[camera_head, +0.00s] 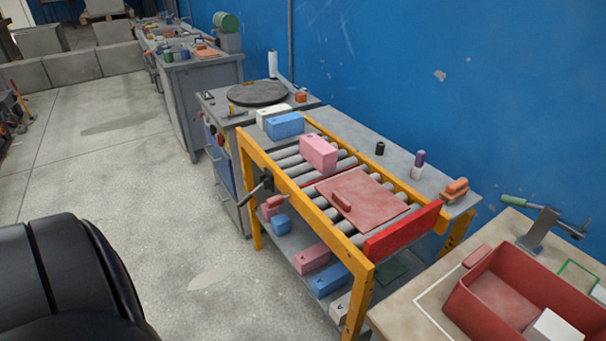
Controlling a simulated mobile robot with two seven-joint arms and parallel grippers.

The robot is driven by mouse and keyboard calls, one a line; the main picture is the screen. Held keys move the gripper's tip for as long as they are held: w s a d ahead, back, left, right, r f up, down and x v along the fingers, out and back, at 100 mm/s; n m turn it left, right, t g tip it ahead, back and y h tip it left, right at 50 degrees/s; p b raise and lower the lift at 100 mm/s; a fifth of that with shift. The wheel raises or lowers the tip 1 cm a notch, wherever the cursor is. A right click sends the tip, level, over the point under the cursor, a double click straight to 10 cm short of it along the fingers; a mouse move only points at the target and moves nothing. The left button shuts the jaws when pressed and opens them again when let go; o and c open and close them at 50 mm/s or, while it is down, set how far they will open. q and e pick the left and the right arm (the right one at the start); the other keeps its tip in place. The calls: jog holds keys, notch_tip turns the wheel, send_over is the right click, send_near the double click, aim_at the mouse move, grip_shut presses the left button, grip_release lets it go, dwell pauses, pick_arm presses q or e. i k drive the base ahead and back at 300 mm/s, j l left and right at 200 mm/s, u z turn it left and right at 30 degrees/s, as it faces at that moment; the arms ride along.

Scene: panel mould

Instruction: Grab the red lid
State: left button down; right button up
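The red lid (366,201) is a flat, faded red square panel with a raised bar handle (341,201) near its left side. It lies on the grey rollers of a yellow-framed roller table (301,196), just behind a bright red end board (402,229). A pink block (318,152) sits on the rollers beyond it. A black rounded part of my own body fills the lower left. Neither gripper shows in the head view.
A red bin (515,295) with a white block inside stands on the bench at lower right. Several pink and blue blocks lie on the shelf under the rollers. A blue block (285,124) and a round dark plate (258,93) are farther back. The floor (150,190) at left is clear.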

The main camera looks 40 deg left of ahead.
aim_at(366, 205)
jog(key=u, duration=0.95)
